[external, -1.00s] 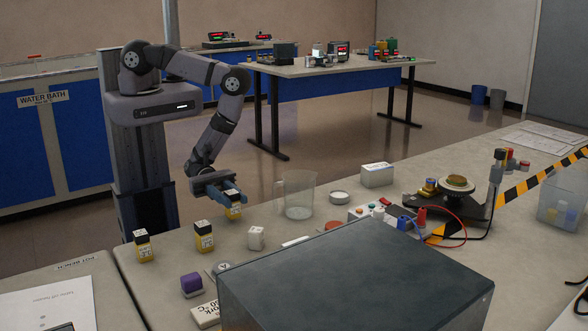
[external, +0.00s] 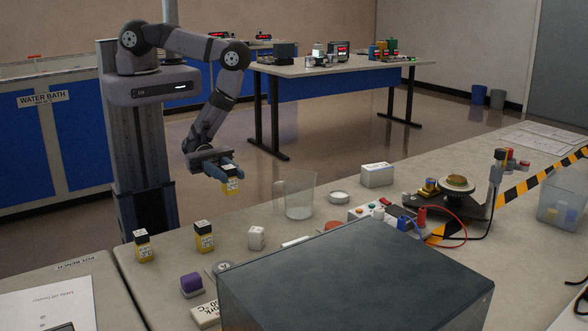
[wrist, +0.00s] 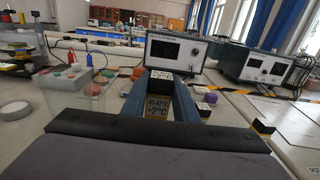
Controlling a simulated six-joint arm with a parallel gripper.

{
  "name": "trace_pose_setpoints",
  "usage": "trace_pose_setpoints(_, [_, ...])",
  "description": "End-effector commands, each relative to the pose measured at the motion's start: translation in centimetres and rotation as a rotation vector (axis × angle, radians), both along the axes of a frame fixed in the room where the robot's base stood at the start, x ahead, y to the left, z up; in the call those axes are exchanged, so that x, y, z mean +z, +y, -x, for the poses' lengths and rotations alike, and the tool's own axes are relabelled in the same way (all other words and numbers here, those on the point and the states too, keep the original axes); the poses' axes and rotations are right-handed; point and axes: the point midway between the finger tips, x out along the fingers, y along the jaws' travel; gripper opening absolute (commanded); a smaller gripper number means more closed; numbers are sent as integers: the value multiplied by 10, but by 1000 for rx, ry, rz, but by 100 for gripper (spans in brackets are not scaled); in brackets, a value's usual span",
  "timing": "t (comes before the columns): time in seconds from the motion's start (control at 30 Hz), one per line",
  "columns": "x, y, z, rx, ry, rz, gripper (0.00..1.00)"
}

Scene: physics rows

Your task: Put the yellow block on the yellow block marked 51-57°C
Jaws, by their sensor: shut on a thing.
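My gripper (external: 226,172) is shut on a yellow block (external: 231,187), held in the air above the bench, left of the clear beaker (external: 298,195). In the wrist view the held block (wrist: 157,107) sits between the fingers; its label seems to read 41-47°C. Two more yellow blocks with black tops stand upright on the bench in the external view: one at the left (external: 142,247) and one nearer the middle (external: 204,238). Their labels are too small to read, so I cannot tell which is marked 51-57°C. Both are apart from my gripper.
A white block (external: 256,238), a purple block (external: 192,284) and a large dark-topped box (external: 350,275) are in front. The beaker stands to the right of my gripper. Bench between the two standing yellow blocks is clear.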

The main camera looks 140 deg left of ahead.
Motion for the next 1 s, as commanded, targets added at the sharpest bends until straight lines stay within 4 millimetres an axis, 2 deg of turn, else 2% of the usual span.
trace_pose_setpoints(0.03, [-8, 0, -4, -10, -3, -4, 3])
trace_pose_setpoints(0.13, [-8, 3, -17, -34, -5, -7, 3])
trace_pose_setpoints(0.33, [7, 12, -47, -80, -7, -9, 3])
trace_pose_setpoints(0.67, [52, 12, -88, -158, -7, -8, 3])
trace_pose_setpoints(1.0, [103, -15, -110, -286, -6, -8, 3])
